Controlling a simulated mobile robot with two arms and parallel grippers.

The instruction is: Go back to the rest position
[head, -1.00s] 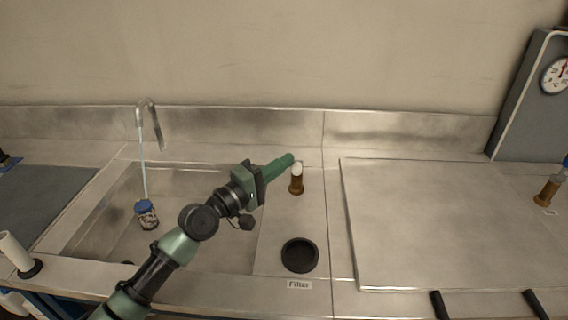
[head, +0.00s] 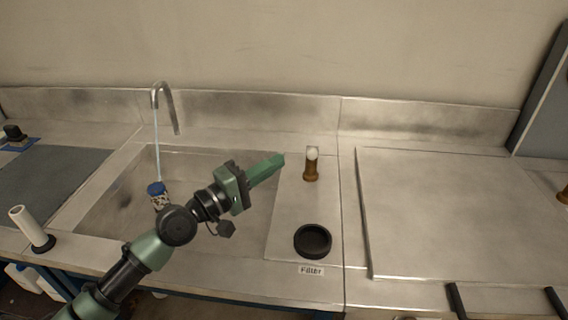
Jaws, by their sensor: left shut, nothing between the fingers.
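My left gripper (head: 279,160) is green and reaches in from the lower left over the sink's right side. Its fingers are together with nothing between them. The fingertips are to the left of a brown valve with a white top (head: 311,164), with a gap between them in the picture. My right gripper is not in view.
A tap (head: 166,100) runs water into the sink (head: 115,195), onto a blue-capped jar (head: 157,190) partly hidden by my arm. A black round holder (head: 312,240) sits above a "Filter" label (head: 311,270). A white cylinder (head: 28,226) stands front left. The flat panel (head: 440,210) at right is clear.

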